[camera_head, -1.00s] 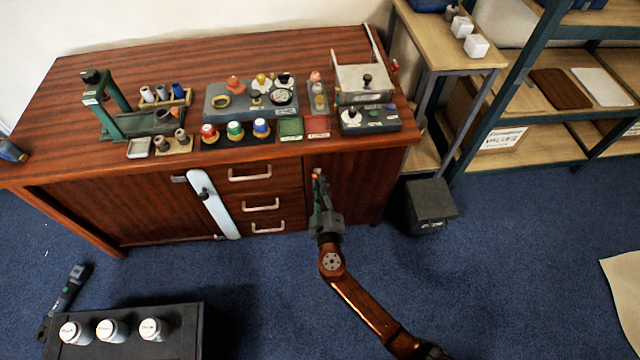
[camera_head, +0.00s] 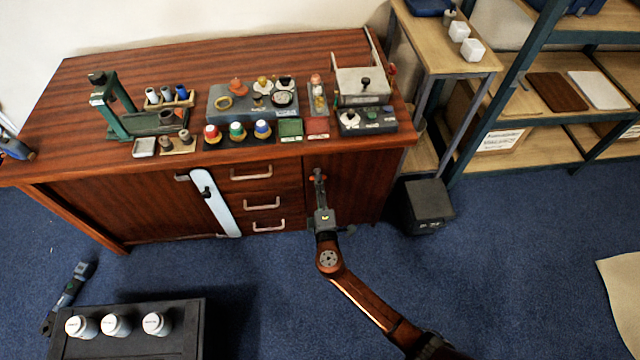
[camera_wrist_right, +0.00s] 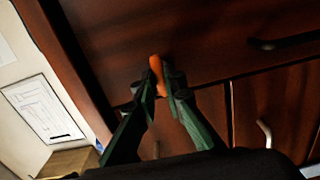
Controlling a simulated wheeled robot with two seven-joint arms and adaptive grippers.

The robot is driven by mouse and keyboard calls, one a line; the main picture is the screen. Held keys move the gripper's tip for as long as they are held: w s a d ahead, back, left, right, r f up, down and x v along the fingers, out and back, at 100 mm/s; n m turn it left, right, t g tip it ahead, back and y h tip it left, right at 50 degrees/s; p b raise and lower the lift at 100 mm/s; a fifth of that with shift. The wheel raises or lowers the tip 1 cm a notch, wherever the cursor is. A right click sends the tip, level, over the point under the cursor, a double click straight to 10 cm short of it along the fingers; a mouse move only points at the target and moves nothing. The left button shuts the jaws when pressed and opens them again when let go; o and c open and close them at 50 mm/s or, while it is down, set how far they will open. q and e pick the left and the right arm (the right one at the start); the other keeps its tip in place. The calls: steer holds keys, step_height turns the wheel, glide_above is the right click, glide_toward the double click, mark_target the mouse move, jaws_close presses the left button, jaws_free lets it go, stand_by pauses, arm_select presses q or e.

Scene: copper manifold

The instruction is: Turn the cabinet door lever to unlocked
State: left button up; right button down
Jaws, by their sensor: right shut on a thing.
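My right gripper (camera_head: 319,174) is in front of the right cabinet door (camera_head: 352,185), near its upper left edge. In the right wrist view its green fingers (camera_wrist_right: 163,92) are shut on an orange lever (camera_wrist_right: 157,68). The lever stands out close to the dark red wood and looks slightly tilted in that view. Its lower part is hidden between the fingertips, and in the head view the gripper covers most of it. No lock marking is readable.
Three drawers with pale handles (camera_head: 262,203) and a pale upright bar (camera_head: 215,203) are left of the gripper. A black bin (camera_head: 428,205) stands on the floor at the right. The benchtop (camera_head: 230,68) above carries several fixtures. A dark box (camera_head: 185,340) with white jars is at lower left.

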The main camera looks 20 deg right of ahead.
arm_select(q)
steer(key=shift+s+a+r, duration=0.1)
steer(key=shift+s, duration=0.05)
steer(key=shift+w+r, duration=0.1)
steer(key=shift+w, duration=0.2)
arm_select(e)
steer(key=c, duration=2)
jaws_free()
arm_select(q)
steer(key=shift+s, duration=0.1)
arm_select(e)
steer(key=v, duration=1.2)
